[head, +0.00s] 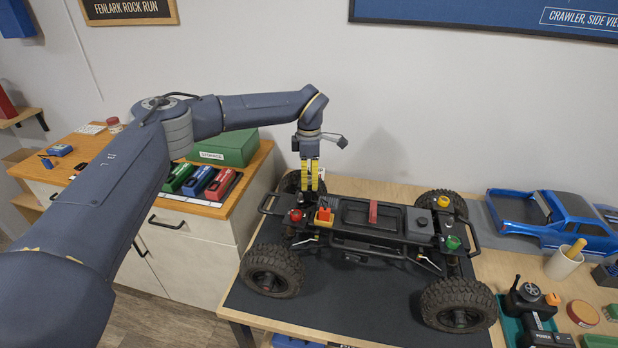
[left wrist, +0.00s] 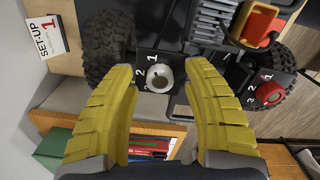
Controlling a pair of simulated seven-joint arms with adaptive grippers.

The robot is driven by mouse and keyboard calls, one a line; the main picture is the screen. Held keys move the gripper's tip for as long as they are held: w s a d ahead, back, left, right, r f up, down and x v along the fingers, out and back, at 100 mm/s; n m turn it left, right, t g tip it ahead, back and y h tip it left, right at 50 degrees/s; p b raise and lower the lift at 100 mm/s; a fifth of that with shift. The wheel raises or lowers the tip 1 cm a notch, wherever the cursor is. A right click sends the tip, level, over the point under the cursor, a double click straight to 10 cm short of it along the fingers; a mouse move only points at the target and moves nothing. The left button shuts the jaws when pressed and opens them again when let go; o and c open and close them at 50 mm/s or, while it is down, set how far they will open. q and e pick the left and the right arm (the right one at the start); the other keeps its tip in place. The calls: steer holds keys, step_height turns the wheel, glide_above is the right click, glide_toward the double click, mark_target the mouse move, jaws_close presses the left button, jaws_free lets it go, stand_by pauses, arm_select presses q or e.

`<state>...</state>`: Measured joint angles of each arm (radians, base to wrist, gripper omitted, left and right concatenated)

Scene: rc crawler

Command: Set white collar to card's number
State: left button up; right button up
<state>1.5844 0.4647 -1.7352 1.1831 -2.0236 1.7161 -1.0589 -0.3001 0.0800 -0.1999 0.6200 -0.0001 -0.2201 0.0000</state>
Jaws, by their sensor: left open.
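The white collar (left wrist: 160,77) sits on a black plate marked 1, 2 and 3 on the crawler chassis. My left gripper (head: 309,187) comes down at the far left corner of the chassis. It is open, and in the left wrist view its yellow fingers stand on either side of the white collar, with gaps. Which number the collar points to is too small to tell. The set-up card (left wrist: 45,36) shows a red 1 at the upper left of the wrist view. The gripper hides the white collar in the head view. My right gripper is out of view.
The red collar (head: 296,215), yellow collar (head: 443,201) and green collar (head: 453,242) are at other chassis corners. Big tires (head: 272,270) surround the frame. A wooden cabinet (head: 190,207) with a green box (head: 225,148) stands left. A blue body shell (head: 560,222) lies right.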

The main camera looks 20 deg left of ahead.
arm_select(q)
jaws_close()
steer(key=shift+n, duration=0.3)
steer(key=n, duration=0.8)
steer(key=shift+n, duration=0.3)
steer(key=n, duration=1)
steer(key=shift+n, duration=2.5)
